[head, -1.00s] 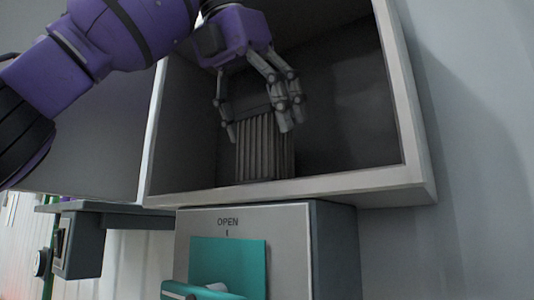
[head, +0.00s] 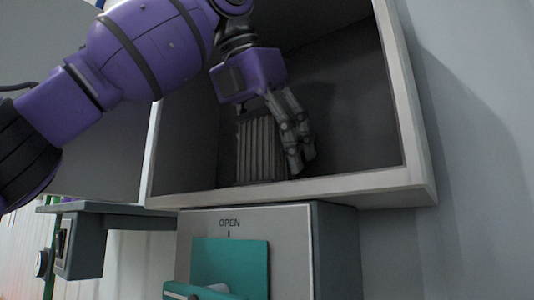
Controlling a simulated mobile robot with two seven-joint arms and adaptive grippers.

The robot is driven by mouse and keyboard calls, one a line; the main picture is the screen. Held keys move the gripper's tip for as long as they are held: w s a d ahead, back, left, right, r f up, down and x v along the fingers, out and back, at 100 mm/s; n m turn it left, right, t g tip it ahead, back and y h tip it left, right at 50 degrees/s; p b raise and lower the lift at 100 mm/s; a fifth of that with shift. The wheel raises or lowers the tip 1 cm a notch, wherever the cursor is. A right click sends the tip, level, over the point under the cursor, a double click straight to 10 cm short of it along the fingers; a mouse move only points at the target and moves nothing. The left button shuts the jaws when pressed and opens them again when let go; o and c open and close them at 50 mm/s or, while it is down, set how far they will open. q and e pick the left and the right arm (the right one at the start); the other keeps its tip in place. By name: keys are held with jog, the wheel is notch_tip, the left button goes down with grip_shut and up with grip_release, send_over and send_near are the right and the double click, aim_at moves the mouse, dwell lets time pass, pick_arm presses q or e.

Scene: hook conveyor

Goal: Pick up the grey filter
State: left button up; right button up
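The grey filter (head: 257,150) is a ribbed block standing upright on the floor of an open box-like compartment (head: 300,190), near its left side. My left gripper (head: 300,160) reaches into the compartment from above. Its visible fingers point down beside the filter's right side, their tips close to the compartment floor. The rest of its fingers do not show clearly, so I cannot tell whether it is open or shut, or whether it touches the filter. My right gripper is not in view.
The compartment has a thick light rim and a right side wall (head: 405,100). Below it is a grey unit (head: 295,250) marked OPEN with a teal panel (head: 228,262). A grey bracket-like fixture (head: 85,240) is at lower left. The compartment's right half is empty.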

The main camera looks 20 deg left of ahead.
pick_arm(q)
jog(key=c, duration=0.6)
jog(key=shift+o, duration=0.2)
